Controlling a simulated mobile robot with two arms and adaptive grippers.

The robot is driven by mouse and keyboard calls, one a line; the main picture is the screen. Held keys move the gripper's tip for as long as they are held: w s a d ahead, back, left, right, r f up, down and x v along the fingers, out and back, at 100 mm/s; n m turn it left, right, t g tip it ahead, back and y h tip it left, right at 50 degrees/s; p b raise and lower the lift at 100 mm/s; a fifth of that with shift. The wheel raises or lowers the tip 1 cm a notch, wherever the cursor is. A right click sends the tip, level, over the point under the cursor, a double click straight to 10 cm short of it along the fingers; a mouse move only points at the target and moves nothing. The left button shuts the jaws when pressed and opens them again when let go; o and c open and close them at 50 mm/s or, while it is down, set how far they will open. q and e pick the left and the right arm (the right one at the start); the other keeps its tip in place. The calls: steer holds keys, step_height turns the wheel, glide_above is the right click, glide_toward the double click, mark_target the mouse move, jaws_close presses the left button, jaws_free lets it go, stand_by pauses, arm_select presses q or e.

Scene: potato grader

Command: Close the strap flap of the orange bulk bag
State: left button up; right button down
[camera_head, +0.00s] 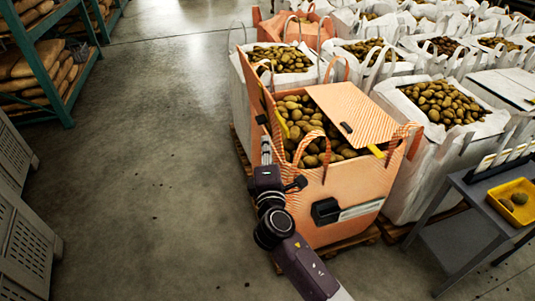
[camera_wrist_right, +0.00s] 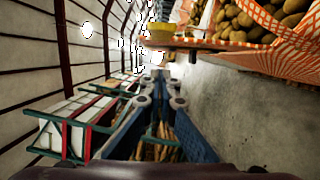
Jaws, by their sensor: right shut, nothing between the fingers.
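The orange bulk bag (camera_head: 345,197) stands on a pallet, filled with potatoes (camera_head: 300,115). One striped flap (camera_head: 352,108) with a dark slot lies over the right back part of the potatoes. Another flap (camera_head: 256,88) stands up along the left side, with a dark tab (camera_head: 261,119) and a yellow strip on it. My right gripper (camera_head: 266,148) is shut and empty, just below that tab at the bag's left side. In the wrist view, the shut fingers (camera_wrist_right: 160,78) point toward an orange flap edge (camera_wrist_right: 208,43); contact is unclear. My left gripper is not in view.
White bulk bags (camera_head: 430,155) of potatoes stand close on the right and behind. A grey table (camera_head: 470,205) with a yellow tray (camera_head: 515,212) is at the right. Green racking (camera_head: 50,75) and grey crates (camera_head: 25,240) are at the left. The floor left of the bag is clear.

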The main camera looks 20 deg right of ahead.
steer(key=d, duration=0.1)
steer(key=d+p, duration=0.1)
steer(key=d, duration=0.2)
steer(key=shift+w+r+p, duration=0.35)
steer(key=shift+p, duration=0.05)
steer(key=shift+d, duration=0.1)
